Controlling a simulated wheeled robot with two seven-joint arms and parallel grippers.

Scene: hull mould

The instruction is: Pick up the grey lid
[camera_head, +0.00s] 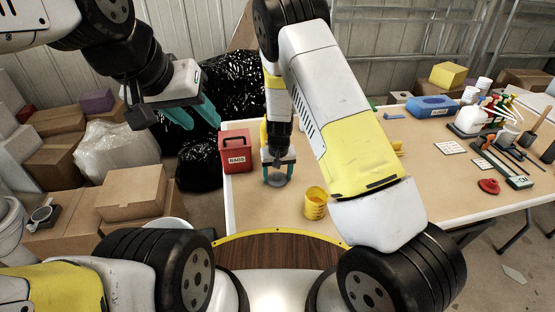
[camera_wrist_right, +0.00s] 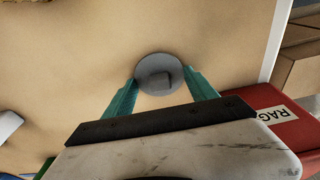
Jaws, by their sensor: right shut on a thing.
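The grey lid (camera_head: 277,180) is a small round disc at the left part of the table. In the right wrist view the lid (camera_wrist_right: 159,74) shows a square knob on top, between the teal fingertips. My right gripper (camera_head: 279,170) points down and is shut on the lid. I cannot tell whether the lid touches the table. My left gripper (camera_head: 196,122) hangs in the air left of the table, away from the lid. Its teal fingers show from the side, and the gap between them cannot be made out.
A red RAGS box (camera_head: 234,152) stands just left of my right gripper. A yellow cup (camera_head: 315,203) stands to its right, nearer me. The tan table (camera_head: 440,190) holds a blue container (camera_head: 432,107), spray bottles (camera_head: 470,118) and small tools at right. Cardboard boxes (camera_head: 130,192) fill the floor at left.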

